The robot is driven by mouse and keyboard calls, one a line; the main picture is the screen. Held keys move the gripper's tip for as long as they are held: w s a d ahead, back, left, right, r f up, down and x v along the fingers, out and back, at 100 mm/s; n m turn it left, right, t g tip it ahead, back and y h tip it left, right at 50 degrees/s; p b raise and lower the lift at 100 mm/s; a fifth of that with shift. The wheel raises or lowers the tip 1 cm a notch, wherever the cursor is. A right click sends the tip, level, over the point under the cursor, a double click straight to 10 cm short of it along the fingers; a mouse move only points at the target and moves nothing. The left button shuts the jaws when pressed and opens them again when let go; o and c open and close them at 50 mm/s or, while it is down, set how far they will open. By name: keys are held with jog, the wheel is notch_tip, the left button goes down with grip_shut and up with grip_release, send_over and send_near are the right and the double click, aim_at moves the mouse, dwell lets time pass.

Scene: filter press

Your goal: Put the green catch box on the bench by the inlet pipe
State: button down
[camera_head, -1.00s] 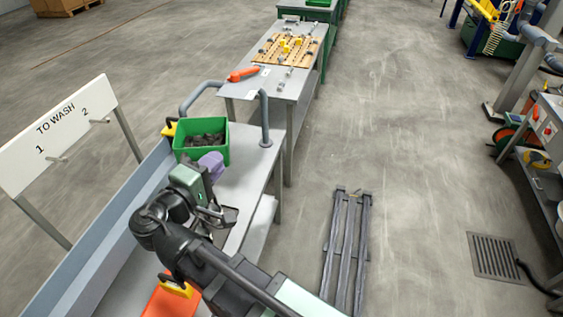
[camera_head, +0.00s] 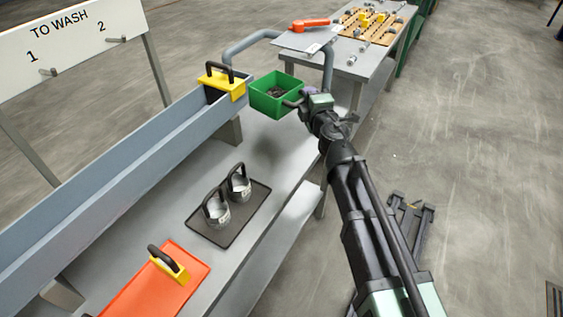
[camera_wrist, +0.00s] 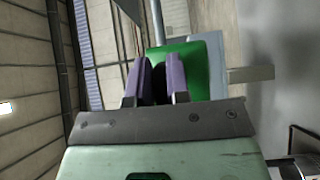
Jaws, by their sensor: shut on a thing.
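The green catch box (camera_head: 262,103), with dark lumps inside, is at the far end of the grey bench (camera_head: 262,225), beside the end of the trough. A dark soft shadow on the bench in front of it suggests it is held above the top, but the gap is hard to judge. My gripper (camera_head: 299,99) is at the box's right side, shut on its dark handle. In the wrist view the purple fingers (camera_wrist: 159,80) close on a dark part, with the green box (camera_wrist: 200,66) behind. A grey bent pipe (camera_head: 327,68) rises just behind the box.
A grey trough (camera_head: 120,160) with a yellow gate (camera_head: 222,83) runs along the bench's left. A dark tray (camera_head: 236,222) holds two handled metal pieces; an orange plate (camera_head: 160,285) lies nearer. Bare bench lies between tray and box. Another table (camera_head: 345,64) stands beyond.

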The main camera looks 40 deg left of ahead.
jog(key=n+g, duration=0.1)
jog(key=s+a+n+g+y, duration=0.1)
jog(key=shift+s+a+f+g+y, duration=0.2)
jog(key=shift+s+f+g+y, duration=0.1)
jog(key=shift+f+g, duration=0.1)
notch_tip(320, 180, down, 20)
jog(key=b, duration=2)
jog(key=shift+f+b, duration=0.25)
jog(key=shift+b, duration=0.15)
jog(key=c, duration=1.1)
grip_release()
jog(key=shift+r, duration=0.1)
jog(key=shift+r+p, duration=0.3)
jog(key=shift+p, duration=0.1)
jog(key=v, duration=1.2)
jog(key=shift+w+d+f, duration=0.1)
jog(key=shift+w, duration=0.05)
